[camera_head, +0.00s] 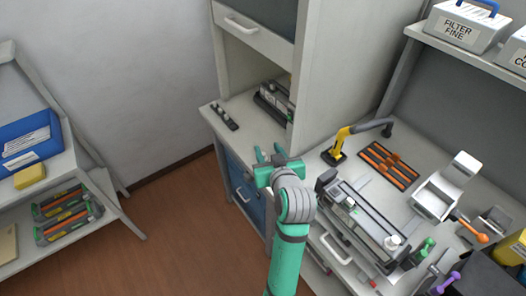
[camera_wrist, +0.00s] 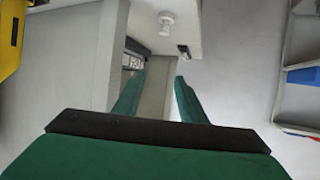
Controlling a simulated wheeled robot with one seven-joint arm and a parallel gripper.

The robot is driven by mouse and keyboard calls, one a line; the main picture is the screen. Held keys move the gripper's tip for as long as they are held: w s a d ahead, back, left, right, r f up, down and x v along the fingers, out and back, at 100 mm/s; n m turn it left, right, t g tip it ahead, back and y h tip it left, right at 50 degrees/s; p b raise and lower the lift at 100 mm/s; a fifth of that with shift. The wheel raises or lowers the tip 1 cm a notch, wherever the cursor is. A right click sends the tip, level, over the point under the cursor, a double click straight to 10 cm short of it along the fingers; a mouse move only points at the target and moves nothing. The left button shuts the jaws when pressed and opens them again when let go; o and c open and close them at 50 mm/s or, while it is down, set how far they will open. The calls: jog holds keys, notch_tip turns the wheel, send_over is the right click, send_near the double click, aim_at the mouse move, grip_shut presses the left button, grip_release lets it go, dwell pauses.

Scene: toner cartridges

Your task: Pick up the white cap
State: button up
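A small round white piece, which looks like the white cap (camera_head: 392,242), sits on the near right end of a long grey and black cartridge unit (camera_head: 362,222) on the right-hand counter. My green gripper (camera_head: 271,152) is in front of the cabinet opening, well to the left of the cap and apart from it. Its two fingers are spread with nothing between them, as the wrist view also shows (camera_wrist: 160,85).
A black and grey cartridge (camera_head: 273,100) and a dark strip (camera_head: 224,117) lie in the cabinet bay. On the counter are a yellow hooked arm (camera_head: 341,143), an orange tool tray (camera_head: 388,164) and a white stand (camera_head: 446,187). A shelf rack stands left, with a blue bin (camera_head: 30,141).

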send_near(264, 155)
jog(key=x, duration=0.4)
jog(key=shift+w+a, duration=0.1)
jog(key=shift+w, duration=0.05)
jog(key=shift+x, duration=3.3)
jog(key=shift+c, duration=1.1)
grip_shut()
